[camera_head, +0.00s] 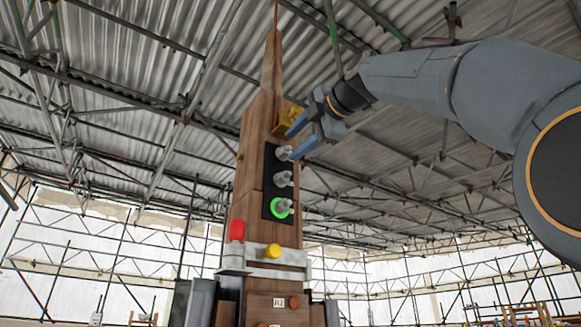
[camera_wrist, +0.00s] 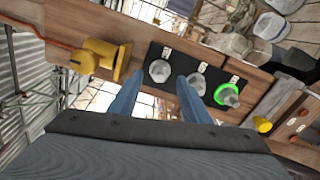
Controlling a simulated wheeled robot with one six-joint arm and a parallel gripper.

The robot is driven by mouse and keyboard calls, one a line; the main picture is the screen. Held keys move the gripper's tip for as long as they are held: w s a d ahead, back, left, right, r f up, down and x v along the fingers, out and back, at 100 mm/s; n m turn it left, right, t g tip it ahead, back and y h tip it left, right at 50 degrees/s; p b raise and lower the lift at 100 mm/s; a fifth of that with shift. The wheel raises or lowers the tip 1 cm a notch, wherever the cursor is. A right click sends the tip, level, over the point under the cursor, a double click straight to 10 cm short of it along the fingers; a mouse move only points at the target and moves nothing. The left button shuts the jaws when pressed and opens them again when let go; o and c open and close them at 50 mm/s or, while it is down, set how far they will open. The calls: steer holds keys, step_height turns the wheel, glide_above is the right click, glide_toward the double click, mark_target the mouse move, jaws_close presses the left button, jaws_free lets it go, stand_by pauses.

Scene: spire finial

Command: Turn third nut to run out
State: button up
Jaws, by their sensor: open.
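A black plate (camera_head: 268,187) on the wooden spire post carries three grey nuts in a column. The top nut (camera_head: 284,153) and middle nut (camera_head: 283,179) are plain; a bright green ring circles the bottom nut (camera_head: 281,208). In the wrist view the row runs from the top nut (camera_wrist: 160,70) through the middle nut (camera_wrist: 197,83) to the green-ringed one (camera_wrist: 228,95). My gripper (camera_head: 293,146) is open, its blue fingers beside the top nut. In the wrist view the gripper (camera_wrist: 155,64) has its fingertips either side of that nut; contact cannot be told.
A yellow bracket (camera_head: 289,117) sits on the post just above the plate, close to my fingers. Below are a pale metal band (camera_head: 262,258), a red knob (camera_head: 236,230) and a yellow knob (camera_head: 273,251). Scaffolding surrounds the post; the air right of the lower nuts looks open.

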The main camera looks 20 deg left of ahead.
steer(key=shift+b+v, duration=0.45)
steer(key=shift+v, duration=1.45)
